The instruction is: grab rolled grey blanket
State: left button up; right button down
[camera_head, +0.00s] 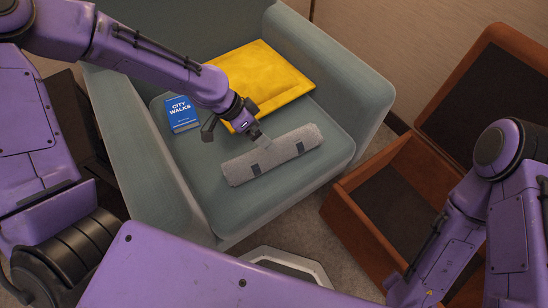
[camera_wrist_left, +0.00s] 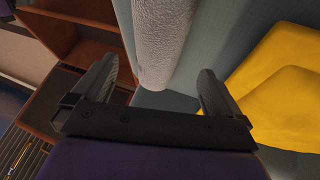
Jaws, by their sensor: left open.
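The rolled grey blanket (camera_head: 271,155) lies on the seat of a grey-green armchair, tilted up to the right, with two dark straps around it. In the left wrist view the blanket (camera_wrist_left: 163,38) runs in from the top, ahead of the gap between the fingers. My left gripper (camera_head: 238,137) is just behind the blanket, over the seat. In the left wrist view the gripper (camera_wrist_left: 158,72) is open and nothing is held. Whether a finger touches the blanket I cannot tell. My right arm shows at the right, but its gripper is out of view.
The armchair (camera_head: 345,75) has raised arms on both sides of the seat. A yellow cushion (camera_head: 265,75) and a blue "City Walks" book (camera_head: 181,113) lie behind the blanket. An open brown chest (camera_head: 350,215) stands on the carpet at right.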

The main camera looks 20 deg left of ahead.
aim_at(274, 154)
pick_arm(q)
jog(key=x, duration=0.2)
jog(key=shift+d+f+b, duration=0.15)
jog(key=shift+f+b, duration=0.15)
jog(key=shift+f, duration=0.1)
jog(key=f, duration=0.1)
jog(key=d+f+b, duration=0.1)
jog(key=f, duration=0.1)
jog(key=d+f+b, duration=0.1)
jog(key=shift+s+f, duration=0.3)
jog(key=shift+f, duration=0.1)
jog(key=shift+w+f, duration=0.1)
jog(key=c, duration=1.2)
